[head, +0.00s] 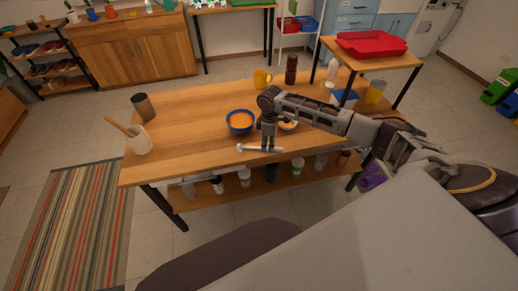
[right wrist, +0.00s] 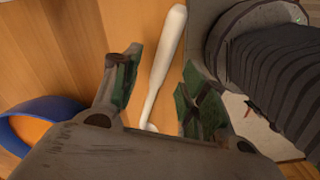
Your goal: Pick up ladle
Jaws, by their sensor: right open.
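The ladle (head: 246,148) is a pale, slim utensil lying on the wooden table near its front edge. In the right wrist view its white handle (right wrist: 166,62) runs between my two fingers, with free space beside it. My right gripper (head: 268,143) points down over the ladle and hides part of it in the head view. In the right wrist view the gripper (right wrist: 160,88) is open, its fingers on either side of the handle. My left gripper is not in view.
A blue bowl with orange contents (head: 240,121) stands left of my right gripper; another bowl (head: 288,126) is partly hidden behind it. The table's left middle (head: 190,125) is clear.

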